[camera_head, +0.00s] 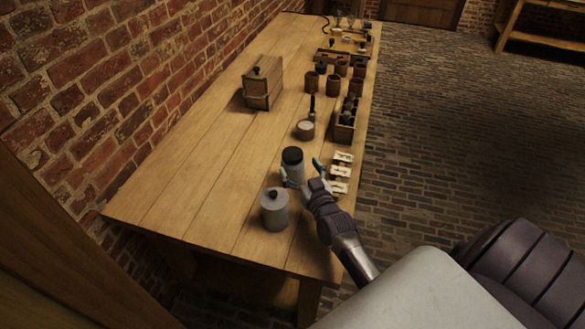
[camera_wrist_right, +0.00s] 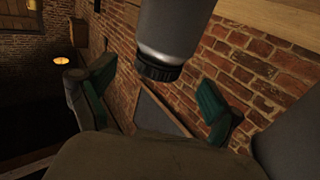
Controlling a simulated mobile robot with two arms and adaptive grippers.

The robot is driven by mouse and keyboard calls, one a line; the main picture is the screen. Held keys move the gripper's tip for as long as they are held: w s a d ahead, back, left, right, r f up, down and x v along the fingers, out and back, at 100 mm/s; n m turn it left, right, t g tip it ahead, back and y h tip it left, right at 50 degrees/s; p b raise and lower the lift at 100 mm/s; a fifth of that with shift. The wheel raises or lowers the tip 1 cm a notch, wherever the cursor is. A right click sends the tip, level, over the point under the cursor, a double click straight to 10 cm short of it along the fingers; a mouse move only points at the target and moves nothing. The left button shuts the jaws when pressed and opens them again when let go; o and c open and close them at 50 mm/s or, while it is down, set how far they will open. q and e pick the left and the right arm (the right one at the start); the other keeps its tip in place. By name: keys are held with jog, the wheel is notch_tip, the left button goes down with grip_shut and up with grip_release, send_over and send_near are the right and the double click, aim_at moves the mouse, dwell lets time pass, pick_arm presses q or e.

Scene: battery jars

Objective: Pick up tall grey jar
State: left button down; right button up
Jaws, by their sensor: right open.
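A grey jar with a black lid (camera_head: 294,171) stands upright on the wooden table, near its front right part. My right gripper (camera_head: 302,170) is open beside this jar, with one finger on each side of it as seen in the head view. In the right wrist view the grey jar (camera_wrist_right: 176,28) with its black lid shows upside down between the two spread fingers (camera_wrist_right: 155,95). I cannot tell whether a finger touches it. A second, wider grey jar (camera_head: 274,213) with a dark knob on its lid stands just in front. My left gripper is not in view.
White cards (camera_head: 341,172) lie right of the gripper. A round white-topped pot (camera_head: 305,130), a wooden rack (camera_head: 345,125) and several brown cups stand farther back. A wooden box (camera_head: 263,84) stands back left. The table's left front (camera_head: 190,190) is clear; a brick wall borders it.

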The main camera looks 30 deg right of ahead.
jog(key=w, duration=0.2)
jog(key=w+d+p, duration=0.1)
jog(key=w, duration=0.2)
jog(key=shift+s, duration=0.1)
jog(key=shift+c, duration=0.5)
jog(key=shift+r, duration=0.1)
grip_shut()
